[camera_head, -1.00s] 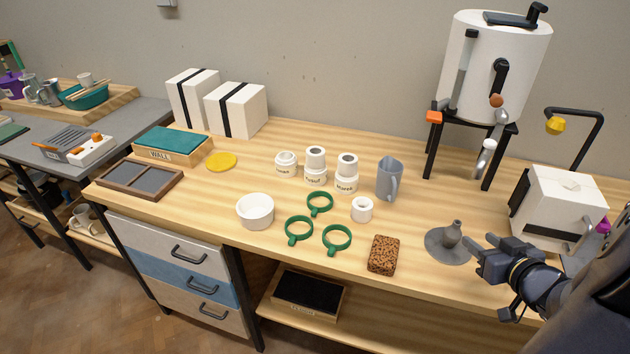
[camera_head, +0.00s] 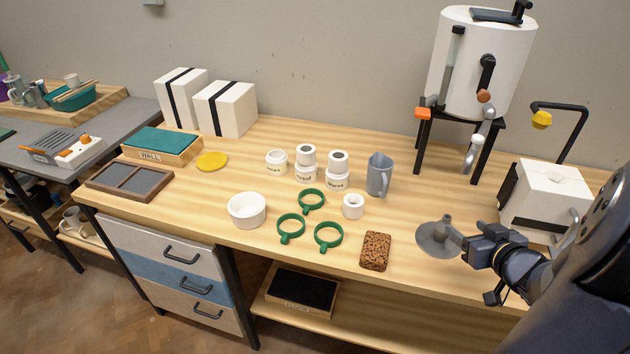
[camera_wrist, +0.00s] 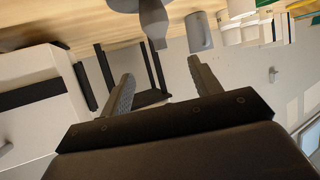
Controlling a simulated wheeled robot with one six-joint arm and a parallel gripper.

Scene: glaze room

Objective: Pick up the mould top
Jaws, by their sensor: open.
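No piece is plainly marked as a mould top. Two white blocks with black bands, which may be strapped moulds, stand against the wall: a left one (camera_head: 183,98) and a right one (camera_head: 226,107). My gripper (camera_head: 467,243) is open and empty at the right of the table, far from these blocks. It is beside a small grey bottle-shaped piece (camera_head: 447,226) on a grey round disc (camera_head: 434,238). In the wrist view, my open fingers (camera_wrist: 162,85) have nothing between them, and the grey bottle-shaped piece (camera_wrist: 153,18) shows beyond them.
A white box (camera_head: 545,196) is behind my gripper at right, near a white cylinder (camera_head: 482,65) on a black stand. A speckled brown block (camera_head: 375,251), green rings (camera_head: 328,236), white jars (camera_head: 337,171) and a grey jug (camera_head: 379,174) lie to the left.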

